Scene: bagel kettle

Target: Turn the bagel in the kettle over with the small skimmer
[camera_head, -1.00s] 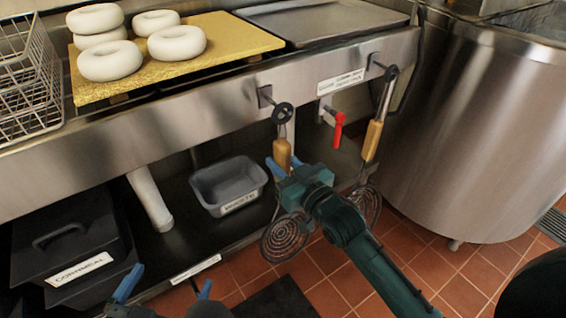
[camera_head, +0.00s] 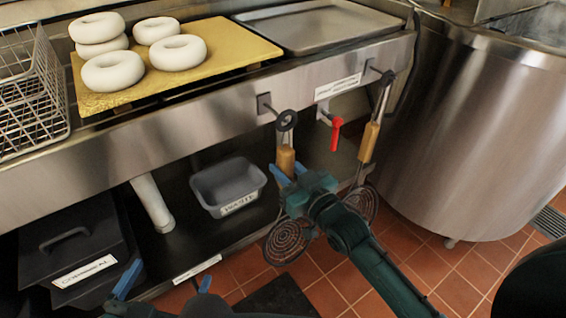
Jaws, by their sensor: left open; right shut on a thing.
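My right gripper (camera_head: 284,174) is shut on the wooden handle of the left skimmer (camera_head: 286,159), which is upright in front of the steel counter. Its ring is at the left hook; I cannot tell whether it still rests on it. Its coiled wire head (camera_head: 287,242) hangs below my gripper. A second skimmer (camera_head: 369,141) hangs from the right hook, its head partly behind my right arm. The kettle (camera_head: 470,130) is the big steel vessel at right; only a little of its inside shows at the top right, and no bagel shows there. My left gripper (camera_head: 165,283) is open and empty at the lower left.
Several pale bagels (camera_head: 113,71) sit on a yellow board (camera_head: 235,45) on the counter, beside a metal tray (camera_head: 320,22). A wire basket (camera_head: 30,95) is at left. A red valve handle (camera_head: 336,133) lies between the skimmers. A grey bin (camera_head: 228,186) and black cornmeal box (camera_head: 72,240) are below.

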